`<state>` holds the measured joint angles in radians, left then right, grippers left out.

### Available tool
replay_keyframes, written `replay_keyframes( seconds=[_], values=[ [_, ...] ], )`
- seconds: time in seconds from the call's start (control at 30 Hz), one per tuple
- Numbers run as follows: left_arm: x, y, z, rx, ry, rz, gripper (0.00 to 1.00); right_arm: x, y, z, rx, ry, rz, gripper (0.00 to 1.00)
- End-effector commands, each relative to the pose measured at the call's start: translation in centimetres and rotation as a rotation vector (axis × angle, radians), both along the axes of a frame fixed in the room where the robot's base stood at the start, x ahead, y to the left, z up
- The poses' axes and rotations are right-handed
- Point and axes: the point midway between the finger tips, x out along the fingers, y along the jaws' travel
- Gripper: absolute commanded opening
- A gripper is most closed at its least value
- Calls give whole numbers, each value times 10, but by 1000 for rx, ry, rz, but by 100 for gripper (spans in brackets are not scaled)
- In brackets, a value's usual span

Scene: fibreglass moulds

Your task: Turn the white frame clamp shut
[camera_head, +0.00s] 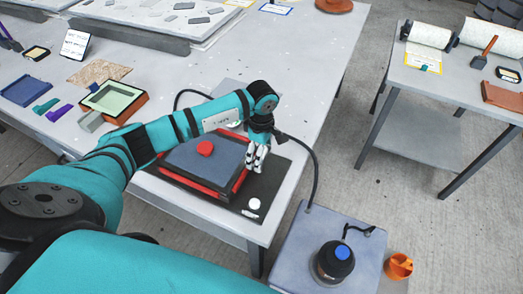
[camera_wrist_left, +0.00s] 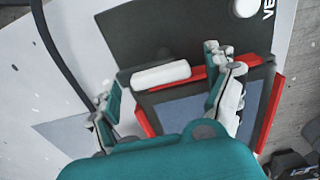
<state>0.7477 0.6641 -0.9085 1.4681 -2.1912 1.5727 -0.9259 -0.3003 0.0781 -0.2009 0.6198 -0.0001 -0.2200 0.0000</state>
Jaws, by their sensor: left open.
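The white frame clamp (camera_wrist_left: 160,75) shows in the left wrist view as a short rounded white bar beside the red frame edge (camera_wrist_left: 207,72). My left gripper (camera_wrist_left: 164,78) is open, with one finger on each side of the clamp. I cannot tell whether either finger touches it. In the head view my left gripper (camera_head: 256,160) points down at the right side of the red frame (camera_head: 190,184) and hides the clamp. My right gripper is not in view.
A red knob (camera_head: 205,148) sits on the blue-grey panel inside the frame. A white round knob (camera_head: 254,204) is on the board's front corner. A black hose (camera_head: 314,165) runs past the table edge to a pot (camera_head: 334,262) on a lower stand.

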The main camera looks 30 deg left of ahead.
Motion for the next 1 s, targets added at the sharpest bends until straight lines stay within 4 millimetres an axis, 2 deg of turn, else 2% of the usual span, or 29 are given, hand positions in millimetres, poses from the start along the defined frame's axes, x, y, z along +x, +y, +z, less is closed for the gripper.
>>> replay_keyframes(
  seconds=[0.1, 0.5, 0.53, 0.77, 1.0],
  values=[
    [0, 0, 0, 0, 0, 0, 84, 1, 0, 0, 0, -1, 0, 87],
    [0, 0, 1, 0, 0, 0, 32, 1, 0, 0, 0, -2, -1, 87],
    [0, 0, 1, 0, 0, 0, 30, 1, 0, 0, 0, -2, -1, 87],
    [0, 0, 0, -1, 0, 22, 30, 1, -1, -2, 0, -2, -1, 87],
    [0, 1, -1, 1, -1, 132, 30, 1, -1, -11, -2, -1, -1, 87]
  ],
)
